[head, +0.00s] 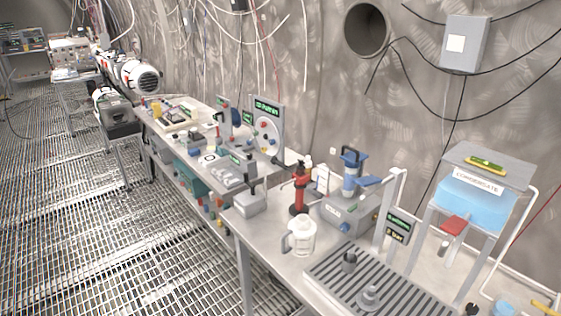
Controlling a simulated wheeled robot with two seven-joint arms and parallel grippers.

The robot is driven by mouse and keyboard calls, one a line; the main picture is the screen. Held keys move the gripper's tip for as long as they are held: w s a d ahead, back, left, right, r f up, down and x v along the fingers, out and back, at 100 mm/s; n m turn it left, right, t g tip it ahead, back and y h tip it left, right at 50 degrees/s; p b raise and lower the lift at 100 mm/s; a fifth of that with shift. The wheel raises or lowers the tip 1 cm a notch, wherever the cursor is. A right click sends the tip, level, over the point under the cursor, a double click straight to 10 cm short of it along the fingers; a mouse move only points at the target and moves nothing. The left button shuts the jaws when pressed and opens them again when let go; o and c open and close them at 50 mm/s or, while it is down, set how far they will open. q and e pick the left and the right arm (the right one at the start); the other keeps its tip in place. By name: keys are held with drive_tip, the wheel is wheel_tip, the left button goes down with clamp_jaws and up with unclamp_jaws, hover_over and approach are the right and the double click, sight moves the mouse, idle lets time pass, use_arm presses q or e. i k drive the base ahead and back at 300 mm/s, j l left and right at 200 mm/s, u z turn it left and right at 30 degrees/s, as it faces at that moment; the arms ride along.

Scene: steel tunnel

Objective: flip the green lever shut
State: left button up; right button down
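I cannot make out a green lever for certain. A small green patch shows on the grey box (343,214) that carries a blue upright cylinder (351,172), but it is too small to tell what it is. A yellow-green bar (485,164) lies on top of the stand over the blue tank marked CONDENSATE (474,206). A red handle (453,226) sticks out below the tank's left front. Neither of my grippers is in view.
The near bench holds a white jug (300,236), a slotted drain tray (380,285), a red bottle-like device (299,190) and a grey post with display signs (398,226). A cluttered bench (183,125) runs farther back. The grated floor (110,240) on the left is clear.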

sight(354, 207)
drive_tip(key=i+j+z, duration=0.1)
drive_tip(key=z, duration=0.5)
drive_tip(key=i+j+z, duration=0.2)
drive_tip(key=j, duration=0.3)
drive_tip(key=j+z, duration=0.2)
drive_tip(key=j, duration=0.3)
drive_tip(key=i+j+z, duration=0.2)
drive_tip(key=j, duration=0.8)
